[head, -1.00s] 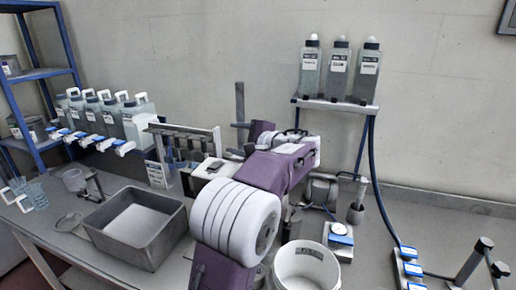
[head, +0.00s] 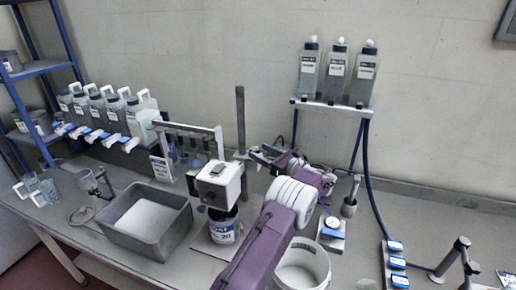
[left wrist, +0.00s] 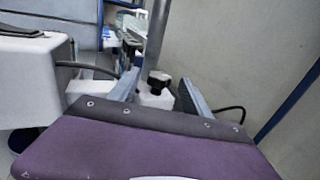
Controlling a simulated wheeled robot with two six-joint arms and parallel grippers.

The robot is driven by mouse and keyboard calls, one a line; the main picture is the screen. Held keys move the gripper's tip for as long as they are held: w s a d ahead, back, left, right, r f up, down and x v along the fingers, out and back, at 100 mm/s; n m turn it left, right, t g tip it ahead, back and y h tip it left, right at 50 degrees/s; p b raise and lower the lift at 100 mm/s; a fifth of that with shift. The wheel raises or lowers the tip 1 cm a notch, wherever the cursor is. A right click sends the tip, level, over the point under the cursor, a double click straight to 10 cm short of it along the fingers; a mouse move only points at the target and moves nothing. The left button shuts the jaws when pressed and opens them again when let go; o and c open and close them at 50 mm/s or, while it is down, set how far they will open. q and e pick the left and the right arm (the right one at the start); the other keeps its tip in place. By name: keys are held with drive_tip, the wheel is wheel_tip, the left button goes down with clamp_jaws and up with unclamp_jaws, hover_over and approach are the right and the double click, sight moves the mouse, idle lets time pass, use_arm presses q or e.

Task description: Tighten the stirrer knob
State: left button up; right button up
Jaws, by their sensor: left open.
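The stirrer has a white motor box (head: 220,184) over a labelled can (head: 223,226), beside an upright grey post (head: 240,120). In the left wrist view a black knob (left wrist: 158,80) sits on a white clamp block (left wrist: 156,98) by the post. My left gripper (left wrist: 160,78) is open, with one finger on each side of the knob in that picture. I cannot tell whether either finger touches it. In the head view my left gripper (head: 258,154) is just right of the post and hides the knob. My right gripper is not in view.
A grey tray (head: 181,233) of white material lies left of the stirrer. A rack (head: 190,128) stands behind it. A white bucket (head: 322,266) and a dial scale (head: 332,240) are right of my arm. Bottles (head: 337,76) stand on a rear shelf.

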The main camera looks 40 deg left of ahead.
use_arm(q)
drive_tip(key=shift+a, duration=1.1)
clamp_jaws()
drive_tip(key=shift+s+f+m+t+b, duration=0.1)
drive_tip(key=shift+m+t+b, duration=0.6)
drive_tip(key=shift+t, duration=0.4)
drive_tip(key=m+t+h+b, duration=0.1)
drive_tip(key=t+b, duration=0.1)
drive_tip(key=b, duration=0.1)
drive_tip(key=m+t+h+b, duration=0.1)
drive_tip(key=m+t+b, duration=0.1)
drive_tip(key=b, duration=0.1)
drive_tip(key=m+t+h+b, duration=0.1)
drive_tip(key=m+t+b, duration=0.1)
drive_tip(key=t+b, duration=0.1)
drive_tip(key=shift+s+a+f+h+b, duration=0.15)
drive_tip(key=shift+s+f+h+b, duration=0.05)
drive_tip(key=shift+s+h+b, duration=0.2)
drive_tip(key=shift+r+m+t+h+b, duration=0.25)
drive_tip(key=shift+m+t+h+b, duration=0.35)
drive_tip(key=shift+b, duration=0.3)
